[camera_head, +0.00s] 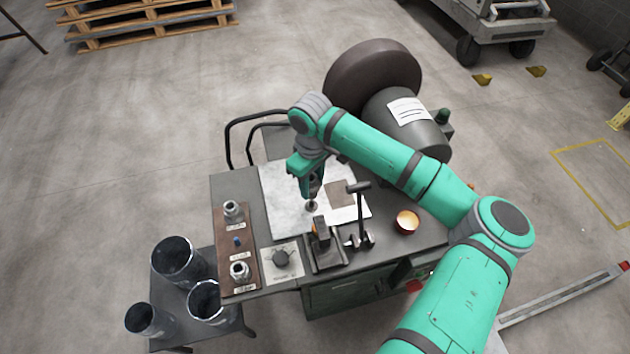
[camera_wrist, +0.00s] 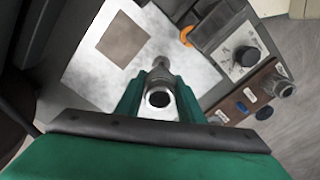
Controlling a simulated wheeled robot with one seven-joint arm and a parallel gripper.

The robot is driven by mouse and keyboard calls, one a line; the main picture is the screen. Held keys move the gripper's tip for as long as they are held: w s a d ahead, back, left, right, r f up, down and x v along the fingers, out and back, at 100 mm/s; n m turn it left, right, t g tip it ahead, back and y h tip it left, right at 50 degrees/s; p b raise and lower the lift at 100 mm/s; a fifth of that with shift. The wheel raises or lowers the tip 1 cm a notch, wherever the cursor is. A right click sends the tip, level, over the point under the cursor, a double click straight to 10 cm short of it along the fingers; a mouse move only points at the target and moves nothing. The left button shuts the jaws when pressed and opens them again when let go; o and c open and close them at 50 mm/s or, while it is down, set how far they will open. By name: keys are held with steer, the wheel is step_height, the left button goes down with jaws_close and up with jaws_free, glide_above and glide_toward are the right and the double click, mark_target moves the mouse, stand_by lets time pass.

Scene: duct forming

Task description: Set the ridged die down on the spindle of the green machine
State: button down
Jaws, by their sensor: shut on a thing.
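My gripper (camera_head: 312,196) points down over the pale sheet on the machine's bench top. Its jaws are shut on a small grey metal die, which also shows between the fingers in the wrist view (camera_wrist: 160,97), its dark round bore facing the camera. The fingers hide part of the die, and its ridges cannot be made out. The green machine (camera_head: 345,292) has a dark top and a green front. A short metal piece (camera_wrist: 160,64) shows just beyond the die in the wrist view; I cannot tell whether it is the spindle or part of the die.
A brown rack (camera_head: 222,262) at the left holds two metal dies (camera_head: 233,211) (camera_head: 240,270) and a bare blue peg (camera_head: 236,240) between them. A knob plate (camera_head: 281,260), an orange-marked block (camera_head: 321,230) and a lever (camera_head: 360,215) stand near the front. Dark pipes (camera_head: 178,259) stand left.

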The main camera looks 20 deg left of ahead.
mark_target(312, 198)
steer(key=shift+s+a+f, duration=0.1)
steer(key=shift+a+f, duration=0.05)
steer(key=shift+f, duration=1.3)
step_height(312, 198, down, 2)
steer(key=shift+s, duration=0.1)
steer(key=shift+d+f, duration=0.2)
steer(key=shift+f, duration=0.3)
steer(key=shift+f, duration=0.45)
steer(key=c, duration=1.1)
jaws_free()
steer(key=shift+r, duration=0.1)
